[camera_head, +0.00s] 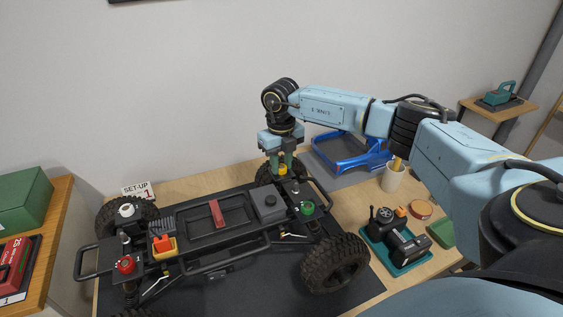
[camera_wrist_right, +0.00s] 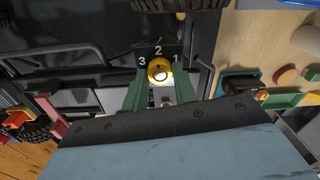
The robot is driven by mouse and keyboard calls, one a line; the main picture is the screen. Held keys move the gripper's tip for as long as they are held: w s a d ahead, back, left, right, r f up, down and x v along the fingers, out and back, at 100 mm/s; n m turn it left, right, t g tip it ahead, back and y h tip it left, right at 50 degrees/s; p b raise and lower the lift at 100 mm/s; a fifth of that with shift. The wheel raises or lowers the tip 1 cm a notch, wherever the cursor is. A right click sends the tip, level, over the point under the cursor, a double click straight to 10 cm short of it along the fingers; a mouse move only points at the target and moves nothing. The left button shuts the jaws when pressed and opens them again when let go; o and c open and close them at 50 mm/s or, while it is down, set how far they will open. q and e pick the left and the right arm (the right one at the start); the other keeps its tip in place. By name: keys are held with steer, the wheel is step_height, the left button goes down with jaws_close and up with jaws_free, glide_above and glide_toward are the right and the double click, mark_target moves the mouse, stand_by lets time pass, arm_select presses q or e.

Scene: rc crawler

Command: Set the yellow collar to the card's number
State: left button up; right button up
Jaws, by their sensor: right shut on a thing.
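The card (camera_head: 138,190) stands behind the crawler at the left and reads "SET-UP 1". The yellow collar (camera_head: 283,170) sits at the far right corner of the crawler chassis (camera_head: 190,240). My right gripper (camera_head: 282,163) comes down on it from above and is shut on it. In the right wrist view the collar (camera_wrist_right: 152,65) is a yellow ring around a pale post top, between the green fingers of the gripper (camera_wrist_right: 159,80). White numbers 3, 2 and 1 lie around it from left to right. I cannot tell which number it points to. My left gripper is not in view.
Red (camera_head: 126,265), white (camera_head: 127,211) and green (camera_head: 307,208) caps sit at the other chassis corners. A blue frame (camera_head: 350,155), a cup (camera_head: 393,178) and a teal tray (camera_head: 398,259) are at the right. A green box (camera_head: 24,203) is on the left table.

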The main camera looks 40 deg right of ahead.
mark_target(282, 167)
steer(key=n, duration=1)
steer(key=shift+b, duration=0.3)
steer(key=shift+n, duration=0.4)
steer(key=o, duration=1)
steer(key=shift+c, duration=0.2)
step_height(282, 167, up, 14)
steer(key=shift+s+f, duration=0.15)
steer(key=shift+f, duration=0.1)
